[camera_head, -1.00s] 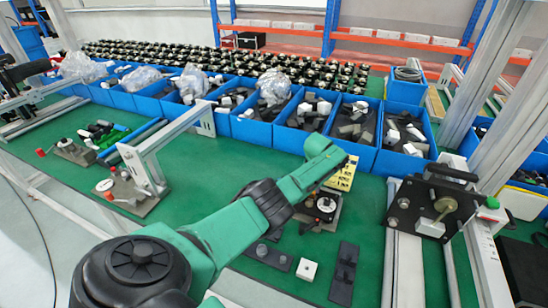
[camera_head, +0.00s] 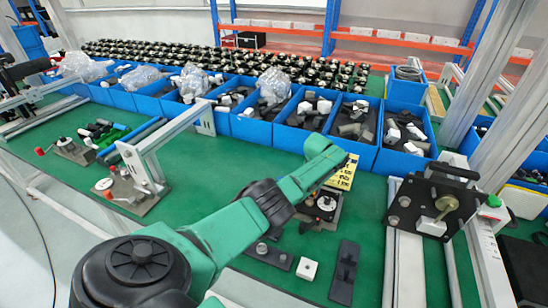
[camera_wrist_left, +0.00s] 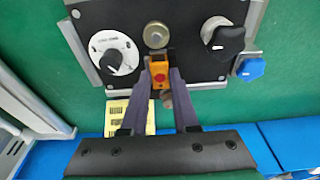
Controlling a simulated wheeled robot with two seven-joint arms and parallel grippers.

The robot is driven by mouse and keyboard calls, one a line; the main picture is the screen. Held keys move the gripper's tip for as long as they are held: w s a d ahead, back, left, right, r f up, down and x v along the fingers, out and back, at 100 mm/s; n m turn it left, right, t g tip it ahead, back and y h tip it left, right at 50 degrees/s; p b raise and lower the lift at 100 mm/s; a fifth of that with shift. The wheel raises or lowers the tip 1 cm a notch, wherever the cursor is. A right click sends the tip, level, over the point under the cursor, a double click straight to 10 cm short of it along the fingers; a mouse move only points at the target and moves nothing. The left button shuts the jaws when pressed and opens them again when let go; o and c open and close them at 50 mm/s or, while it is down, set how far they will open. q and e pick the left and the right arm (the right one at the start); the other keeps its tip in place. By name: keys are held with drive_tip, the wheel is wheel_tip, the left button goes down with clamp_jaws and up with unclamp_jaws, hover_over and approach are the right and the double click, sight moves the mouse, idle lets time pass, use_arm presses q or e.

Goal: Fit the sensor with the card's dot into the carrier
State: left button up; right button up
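In the left wrist view, an orange sensor (camera_wrist_left: 160,72) with a red dot sits between the fingertips of my left gripper (camera_wrist_left: 161,75); both fingers appear to touch its sides. It is at the edge of a black plate (camera_wrist_left: 185,22), which may be the carrier; whether it is seated cannot be told. A small brown part (camera_wrist_left: 167,99) shows between the fingers. A yellow card (camera_wrist_left: 116,117) with dark bars lies partly behind the left finger; the card also shows in the head view (camera_head: 343,173). No dot on it can be made out. My right gripper is not in view.
The plate carries a white dial (camera_wrist_left: 113,52), a brass knob (camera_wrist_left: 155,35) and a black knob (camera_wrist_left: 222,37). A blue cap (camera_wrist_left: 250,68) is beside it. Blue bins (camera_head: 260,133) line the back. A white block (camera_head: 307,269) and dark bracket (camera_head: 344,272) lie in front.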

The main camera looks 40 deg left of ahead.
use_arm(q)
drive_tip(key=o, duration=0.4)
drive_tip(key=shift+r, duration=0.15)
drive_tip(key=shift+r+p, duration=0.3)
drive_tip(key=shift+p, duration=0.1)
drive_tip(key=r, duration=0.1)
drive_tip(key=r+p, duration=0.2)
drive_tip(key=shift+s+d, duration=0.1)
drive_tip(key=shift+s, duration=0.15)
drive_tip(key=r, duration=0.3)
drive_tip(key=s+r, duration=0.1)
drive_tip(key=r, duration=0.3)
drive_tip(key=s+r+b, duration=0.1)
drive_tip(key=r, duration=0.2)
drive_tip(key=shift+s+d+r, duration=0.1)
drive_tip(key=shift+d+r, duration=0.1)
drive_tip(key=shift+d, duration=0.2)
